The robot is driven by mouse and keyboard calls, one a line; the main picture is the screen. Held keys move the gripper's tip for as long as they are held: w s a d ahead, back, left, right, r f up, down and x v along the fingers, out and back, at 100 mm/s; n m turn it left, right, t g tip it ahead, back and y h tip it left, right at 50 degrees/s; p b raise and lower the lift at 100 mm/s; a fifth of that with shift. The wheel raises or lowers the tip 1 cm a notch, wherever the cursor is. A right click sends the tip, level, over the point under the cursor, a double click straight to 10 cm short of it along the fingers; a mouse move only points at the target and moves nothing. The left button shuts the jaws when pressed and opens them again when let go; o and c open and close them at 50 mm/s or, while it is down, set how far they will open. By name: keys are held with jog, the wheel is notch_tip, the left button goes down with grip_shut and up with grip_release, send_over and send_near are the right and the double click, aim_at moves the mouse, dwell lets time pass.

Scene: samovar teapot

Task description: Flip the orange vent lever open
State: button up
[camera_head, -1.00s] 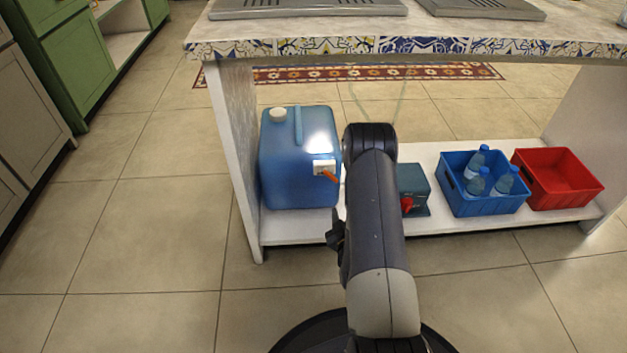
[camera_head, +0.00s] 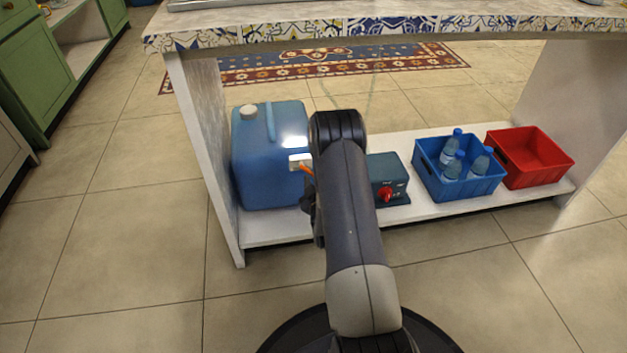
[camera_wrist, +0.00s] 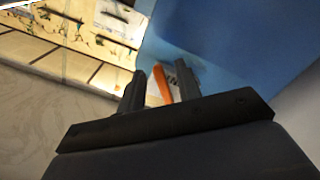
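The orange vent lever (camera_head: 307,169) sits on a white plate (camera_head: 298,160) on the front of the blue jug (camera_head: 265,180). It slants down to the right, and my arm partly covers it in the head view. In the wrist view, the lever (camera_wrist: 162,84) shows between the two fingers of my gripper (camera_wrist: 158,74), with the blue jug (camera_wrist: 235,45) behind. The fingers are apart, and I cannot tell whether they touch the lever. In the head view my gripper is mostly hidden by my arm.
The jug stands at the left end of a low white shelf (camera_head: 270,228) under a tiled counter (camera_head: 390,27). A teal box with a red knob (camera_head: 386,192), a blue crate with bottles (camera_head: 483,186) and a red crate (camera_head: 562,172) stand to the right. Open floor lies in front.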

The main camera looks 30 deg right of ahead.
jog(key=shift+c, duration=0.3)
grip_shut()
jog(key=shift+w+a+f+m, duration=0.1)
jog(key=shift+a+f+m, duration=0.1)
jog(key=shift+m, duration=0.4)
jog(key=shift+a+f+m, duration=0.1)
jog(key=shift+a+m, duration=0.1)
jog(key=shift+m, duration=0.4)
jog(key=shift+o, duration=0.3)
grip_release()
